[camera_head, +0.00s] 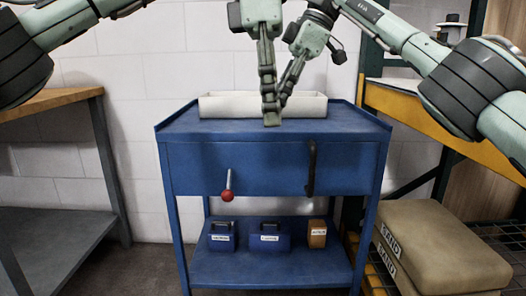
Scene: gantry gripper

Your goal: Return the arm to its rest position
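My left gripper (271,121) hangs down from the top middle, in front of the white tray on the blue cart. Its fingers show edge-on as one dark green column, so I cannot tell whether they are open or shut. I see nothing held at its tip. My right gripper (283,102) comes in from the upper right and slants down to the left. Its fingertips are partly hidden behind the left gripper's fingers, so its opening cannot be told. Both of my forearms cross the upper corners of the view.
The blue cart (240,170) carries a white tray (226,106) on top. A red-knobbed lever (228,194) and a black handle (311,168) are on its front. Blue boxes (270,238) and an orange one (317,233) sit below. Sand bags (440,245) lie right; a workbench (55,103) stands left.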

